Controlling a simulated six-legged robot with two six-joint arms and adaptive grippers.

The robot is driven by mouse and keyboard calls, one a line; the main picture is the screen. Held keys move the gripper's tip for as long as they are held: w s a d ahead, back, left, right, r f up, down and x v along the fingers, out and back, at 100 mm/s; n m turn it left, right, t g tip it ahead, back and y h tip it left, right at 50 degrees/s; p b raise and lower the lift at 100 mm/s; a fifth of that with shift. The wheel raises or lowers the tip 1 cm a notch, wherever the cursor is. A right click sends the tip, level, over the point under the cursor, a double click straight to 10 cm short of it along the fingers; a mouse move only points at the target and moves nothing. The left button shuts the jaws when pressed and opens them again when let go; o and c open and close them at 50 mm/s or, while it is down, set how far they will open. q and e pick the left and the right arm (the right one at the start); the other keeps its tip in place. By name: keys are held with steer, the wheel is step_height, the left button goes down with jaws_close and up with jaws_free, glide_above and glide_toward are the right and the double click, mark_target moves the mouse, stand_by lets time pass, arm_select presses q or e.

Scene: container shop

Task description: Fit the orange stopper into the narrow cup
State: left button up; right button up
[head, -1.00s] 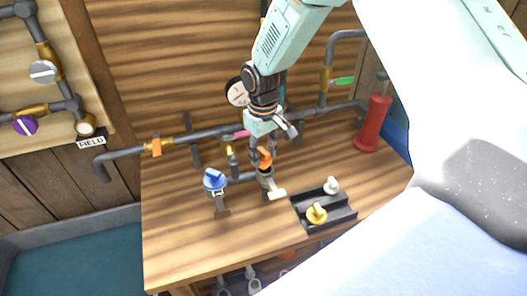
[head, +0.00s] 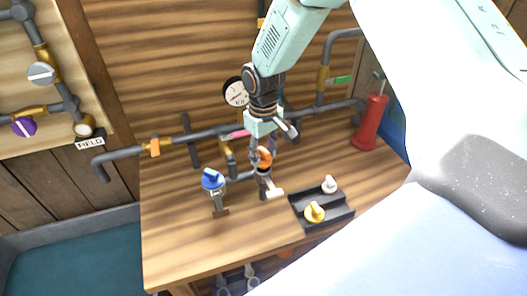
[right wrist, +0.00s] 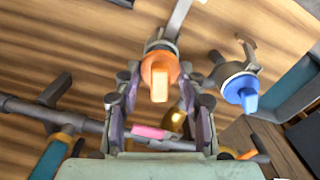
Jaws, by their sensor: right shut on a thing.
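The orange stopper (head: 265,155) is between the fingers of my right gripper (head: 262,163), which is shut on it. In the right wrist view the stopper (right wrist: 160,76) shows its grip bar toward the camera, with a fingertip on each side. A grey cup (head: 265,184) on a bracket stands directly below the stopper. In the right wrist view, only part of the cup's rim (right wrist: 161,46) shows behind the stopper. I cannot tell whether the stopper is inside the cup or just above it. My left gripper is not in view.
A second cup to the left carries a blue stopper (head: 212,178). A black tray (head: 336,211) holds a white stopper (head: 329,184) and a yellow stopper (head: 314,211). Grey pipes (head: 205,134) run close behind the gripper. A red cylinder (head: 370,122) stands at the right. The front left bench is clear.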

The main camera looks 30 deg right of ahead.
steer(key=shift+a+f, duration=0.1)
steer(key=shift+f, duration=0.55)
stand_by(0.8)
steer(key=shift+f, duration=0.65)
stand_by(0.5)
steer(key=o, duration=1.2)
steer(key=shift+r, duration=0.15)
step_height(320, 180, up, 12)
steer(key=shift+f, duration=0.1)
